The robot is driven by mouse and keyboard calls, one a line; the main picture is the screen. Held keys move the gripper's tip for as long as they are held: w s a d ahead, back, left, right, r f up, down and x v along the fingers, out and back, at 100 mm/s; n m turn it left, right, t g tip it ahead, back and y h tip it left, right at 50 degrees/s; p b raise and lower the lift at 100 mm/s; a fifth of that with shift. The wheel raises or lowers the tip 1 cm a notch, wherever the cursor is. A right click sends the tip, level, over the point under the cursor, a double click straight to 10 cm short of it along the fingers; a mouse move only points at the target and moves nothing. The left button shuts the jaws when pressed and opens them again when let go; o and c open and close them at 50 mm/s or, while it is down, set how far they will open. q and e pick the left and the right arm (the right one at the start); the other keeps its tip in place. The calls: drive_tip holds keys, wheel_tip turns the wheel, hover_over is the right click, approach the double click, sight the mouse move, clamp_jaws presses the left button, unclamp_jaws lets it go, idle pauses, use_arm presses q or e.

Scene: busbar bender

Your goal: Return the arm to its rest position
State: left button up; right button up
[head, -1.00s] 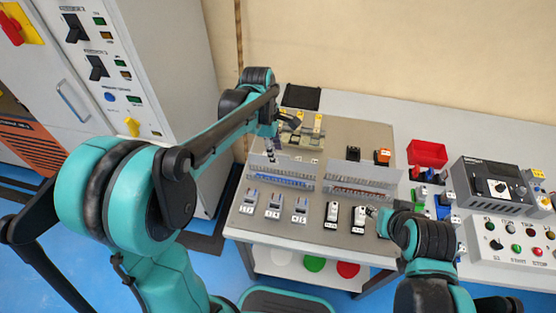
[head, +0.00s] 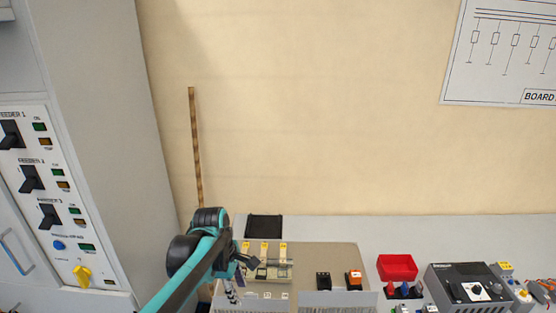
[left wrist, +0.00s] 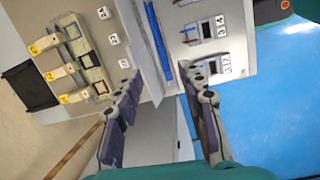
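My left arm comes in from the lower left in the head view. Its gripper (head: 232,290) hangs over the left side of the beige panel (head: 330,257), near the front of the yellow-labelled blocks (head: 264,250). In the left wrist view the two dark fingers of this gripper (left wrist: 162,82) stand wide apart with nothing between them. The beige panel, with the yellow-labelled blocks (left wrist: 85,58) and a blue strip (left wrist: 158,40), lies beyond the fingertips. My right arm and gripper are not in view.
A grey cabinet (head: 110,60) with feeder switches stands at the left. A black pad (head: 264,227), a red bin (head: 397,267) and a dark grey control box (head: 462,288) are on the table.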

use_arm(q)
drive_tip(key=s+a+m+t, duration=0.2)
drive_tip(key=s+m+t, duration=0.1)
drive_tip(key=s+m, duration=0.4)
drive_tip(key=s+a+r+m+t+y, duration=0.1)
drive_tip(key=s+a+m+t, duration=0.2)
drive_tip(key=s+m, duration=0.5)
drive_tip(key=shift+s+r+m+t+y, duration=0.15)
drive_tip(key=shift+s+m+t+y, duration=0.15)
drive_tip(key=shift+m, duration=0.6)
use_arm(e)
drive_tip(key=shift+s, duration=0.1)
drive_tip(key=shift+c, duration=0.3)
